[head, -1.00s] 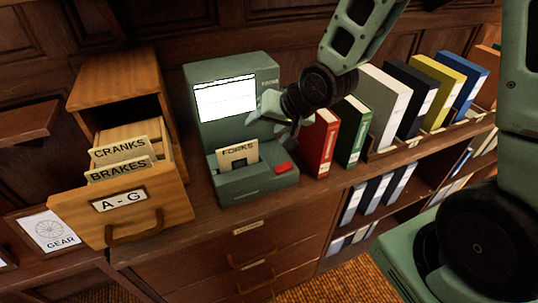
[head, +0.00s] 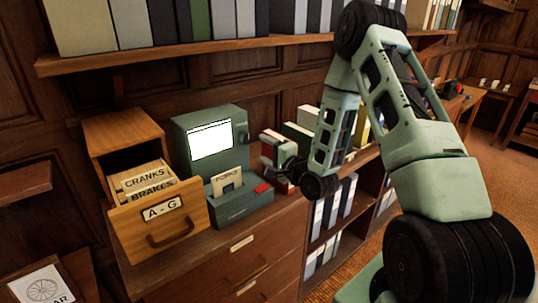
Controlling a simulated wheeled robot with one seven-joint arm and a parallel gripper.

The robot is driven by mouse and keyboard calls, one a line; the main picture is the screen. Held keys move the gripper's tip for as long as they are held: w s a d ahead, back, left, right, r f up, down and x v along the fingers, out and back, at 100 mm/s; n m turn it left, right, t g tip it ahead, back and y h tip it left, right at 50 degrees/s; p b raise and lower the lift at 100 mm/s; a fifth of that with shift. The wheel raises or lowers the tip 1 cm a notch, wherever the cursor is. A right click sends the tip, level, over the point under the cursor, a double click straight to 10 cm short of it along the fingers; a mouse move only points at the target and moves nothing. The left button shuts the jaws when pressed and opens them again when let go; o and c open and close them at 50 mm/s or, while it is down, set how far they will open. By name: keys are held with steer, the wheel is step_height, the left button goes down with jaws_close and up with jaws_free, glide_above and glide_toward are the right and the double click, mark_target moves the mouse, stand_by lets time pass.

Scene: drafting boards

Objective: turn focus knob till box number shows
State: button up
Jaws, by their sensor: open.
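The green microfiche-type reader (head: 187,127) stands on the cabinet with a bright white screen (head: 210,140). Any writing on the screen is too small and washed out to read. A small dark shape on the reader's right edge (head: 242,137) may be the focus knob; I cannot tell clearly. A card marked FORKS (head: 227,181) stands in the reader's base, beside a red button (head: 262,187). My gripper (head: 265,148) is open and empty, just right of the reader in the picture, apart from that edge.
An open wooden card drawer (head: 160,222) marked A-G, with CRANKS and BRAKES cards, stands left of the reader. Red and green binders are partly hidden behind my arm. A shelf of binders (head: 270,47) runs overhead. A gear drawing (head: 42,285) lies lower left.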

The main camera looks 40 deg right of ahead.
mark_target(249, 139)
steer(key=w, duration=0.9)
steer(key=shift+a, duration=0.2)
stand_by(0.9)
steer(key=n+b, duration=0.2)
steer(key=b, duration=0.1)
steer(key=shift+f+n, duration=0.3)
steer(key=shift+n, duration=0.1)
steer(key=n+b, duration=0.3)
steer(key=shift+n, duration=0.3)
steer(key=n+b, duration=0.3)
steer(key=shift+n, duration=0.3)
steer(key=shift+r+n+b, duration=0.3)
steer(key=shift+n+b, duration=0.3)
steer(key=shift+n, duration=0.6)
steer(key=c, duration=1)
steer(key=shift+o, duration=0.2)
